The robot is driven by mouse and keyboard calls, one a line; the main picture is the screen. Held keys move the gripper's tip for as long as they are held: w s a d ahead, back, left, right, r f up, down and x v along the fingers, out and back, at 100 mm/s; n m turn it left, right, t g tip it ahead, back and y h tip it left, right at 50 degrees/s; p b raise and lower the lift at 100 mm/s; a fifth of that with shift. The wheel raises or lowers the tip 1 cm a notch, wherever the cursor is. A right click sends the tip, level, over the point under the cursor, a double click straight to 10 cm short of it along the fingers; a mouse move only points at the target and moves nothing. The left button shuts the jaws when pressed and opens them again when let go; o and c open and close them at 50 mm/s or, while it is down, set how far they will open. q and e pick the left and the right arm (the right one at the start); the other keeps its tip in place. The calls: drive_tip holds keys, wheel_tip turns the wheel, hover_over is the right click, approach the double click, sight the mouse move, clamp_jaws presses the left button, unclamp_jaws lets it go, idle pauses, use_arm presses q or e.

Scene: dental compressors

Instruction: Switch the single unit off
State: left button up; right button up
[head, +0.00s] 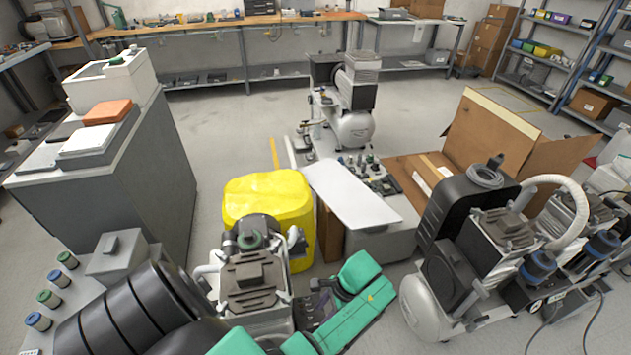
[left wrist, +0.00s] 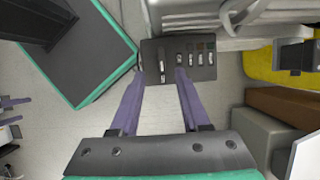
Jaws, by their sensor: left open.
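The compressor (head: 252,285) in front of me, with a ribbed dark top, stands at the bottom middle of the head view; its grey body (left wrist: 235,22) shows at the top right of the left wrist view. Its dark control panel (left wrist: 205,72) carries a row of small switches and a knob. My left gripper (head: 326,306) reaches in beside the compressor, its green body to the right of the panel. In the left wrist view its two purple fingers (left wrist: 160,82) are apart and empty, with the tips at the panel's lower edge. Contact cannot be told. My right gripper is out of view.
A yellow bin (head: 265,190) stands just behind the compressor. More compressors (head: 485,255) stand at right beside an open cardboard box (head: 490,135). A grey cabinet (head: 110,190) is at left.

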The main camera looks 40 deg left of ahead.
use_arm(q)
drive_tip(key=x, duration=0.3)
drive_tip(key=b+x, duration=0.1)
drive_tip(key=x, duration=0.2)
drive_tip(key=shift+w+f, duration=0.1)
drive_tip(key=shift+f, duration=0.25)
drive_tip(key=shift+s+a+f, duration=0.2)
drive_tip(key=shift+s+f, duration=0.05)
drive_tip(key=shift+f, duration=0.15)
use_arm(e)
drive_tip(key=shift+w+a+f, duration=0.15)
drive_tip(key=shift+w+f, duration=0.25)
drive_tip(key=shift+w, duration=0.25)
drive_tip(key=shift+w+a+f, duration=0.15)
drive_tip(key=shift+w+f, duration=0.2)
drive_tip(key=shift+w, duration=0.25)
use_arm(q)
clamp_jaws()
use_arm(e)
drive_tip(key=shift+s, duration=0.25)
